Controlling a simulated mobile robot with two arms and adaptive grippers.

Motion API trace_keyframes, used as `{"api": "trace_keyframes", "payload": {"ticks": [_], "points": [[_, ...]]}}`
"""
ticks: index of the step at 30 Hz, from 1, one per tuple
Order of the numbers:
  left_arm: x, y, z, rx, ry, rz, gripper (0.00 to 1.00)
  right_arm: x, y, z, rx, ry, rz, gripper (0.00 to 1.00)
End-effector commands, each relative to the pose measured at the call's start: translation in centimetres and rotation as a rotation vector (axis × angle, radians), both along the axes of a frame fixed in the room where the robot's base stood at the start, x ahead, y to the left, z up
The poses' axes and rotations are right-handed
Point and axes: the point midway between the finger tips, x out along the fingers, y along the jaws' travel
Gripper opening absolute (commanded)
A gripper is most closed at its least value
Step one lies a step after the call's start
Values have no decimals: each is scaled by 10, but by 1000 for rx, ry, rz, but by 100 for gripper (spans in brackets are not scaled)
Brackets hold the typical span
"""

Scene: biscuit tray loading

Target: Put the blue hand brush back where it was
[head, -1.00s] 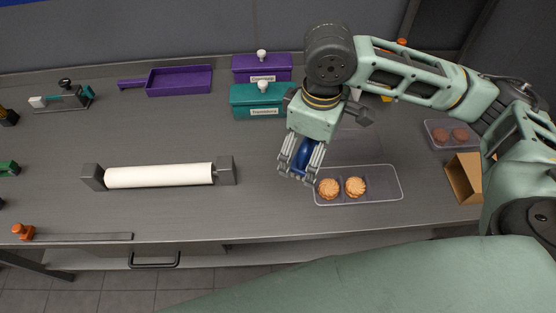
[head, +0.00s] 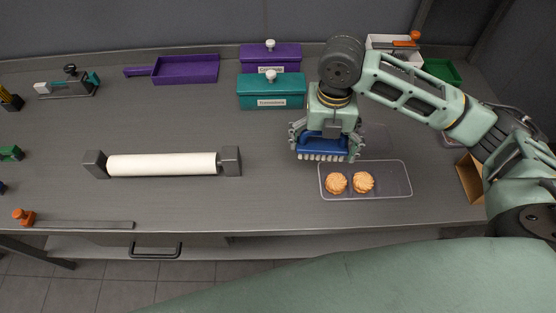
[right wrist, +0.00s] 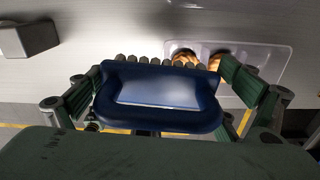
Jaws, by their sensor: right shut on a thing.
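The blue hand brush (head: 322,146) is in my right gripper (head: 326,150), its pale bristles facing down toward the counter. In the right wrist view the brush (right wrist: 165,95) fills the space between the fingers of my right gripper (right wrist: 165,100), which is shut on it. The brush is just behind and left of the clear tray (head: 398,192) with two biscuits. I cannot tell whether the bristles touch the counter. My left gripper is not in view.
A teal lidded box (head: 271,92) and a purple one (head: 270,56) stand behind the brush. A white roller (head: 162,164) lies to the left. A purple dustpan-like tray (head: 186,69) lies at the back left. The counter between roller and brush is clear.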

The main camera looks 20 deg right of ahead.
Motion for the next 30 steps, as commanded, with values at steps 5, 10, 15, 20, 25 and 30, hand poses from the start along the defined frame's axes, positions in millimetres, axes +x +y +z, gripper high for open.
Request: {"api": "trace_keyframes", "payload": {"ticks": [5,10,15,20,25,30], "points": [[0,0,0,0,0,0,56,4,1,-6,1,2,91,72],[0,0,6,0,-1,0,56,24,24,-22,2,3,100,72],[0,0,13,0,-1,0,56,52,53,-45,1,3,98,72],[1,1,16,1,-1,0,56,72,73,-64,0,3,97,72],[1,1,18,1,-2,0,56,82,81,-73,-3,2,96,72],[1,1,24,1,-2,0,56,81,82,-91,-4,4,96,72]]}}
